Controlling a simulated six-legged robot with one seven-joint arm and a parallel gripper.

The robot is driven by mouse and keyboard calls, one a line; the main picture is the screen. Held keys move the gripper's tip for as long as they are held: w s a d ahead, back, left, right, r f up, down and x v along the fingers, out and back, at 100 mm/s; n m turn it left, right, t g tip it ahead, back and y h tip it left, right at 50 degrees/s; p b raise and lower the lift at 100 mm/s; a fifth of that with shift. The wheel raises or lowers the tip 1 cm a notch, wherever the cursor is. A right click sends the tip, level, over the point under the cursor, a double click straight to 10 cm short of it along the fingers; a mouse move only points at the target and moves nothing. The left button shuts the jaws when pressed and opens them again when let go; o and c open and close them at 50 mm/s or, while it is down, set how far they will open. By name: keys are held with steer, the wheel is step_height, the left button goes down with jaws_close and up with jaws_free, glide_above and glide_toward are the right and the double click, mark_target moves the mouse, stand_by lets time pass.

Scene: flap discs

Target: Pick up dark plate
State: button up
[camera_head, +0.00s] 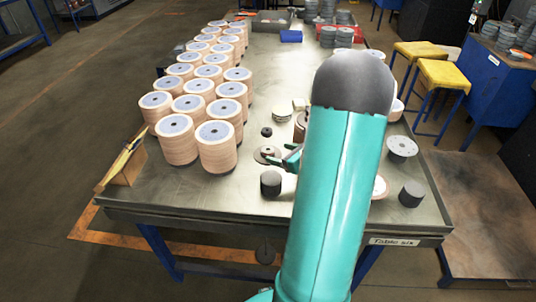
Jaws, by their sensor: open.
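My teal arm with its dark rounded joint covers the middle right of the table. My gripper (289,158) shows only partly at its left, open, low over the table beside a flat pale disc (267,155) with a dark centre. I cannot tell whether they touch. No single flat dark plate stands out. The dark pieces near the gripper are a short dark cylinder (271,184) just in front of it and a small black piece (267,131) behind it. Another dark cylinder (411,194) stands at the right front. My arm hides part of the tabletop.
Tall stacks of pale discs (217,147) fill the left of the metal table (245,195). A holed grey disc (402,146) lies at the right. Grey stacks (328,37) and a blue box (291,36) stand at the back.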

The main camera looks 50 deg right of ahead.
mark_target(264, 148)
steer(key=x, duration=0.6)
steer(key=shift+s+d, duration=0.1)
steer(key=shift+d, duration=0.1)
steer(key=c, duration=1.4)
steer(key=shift+o, duration=0.2)
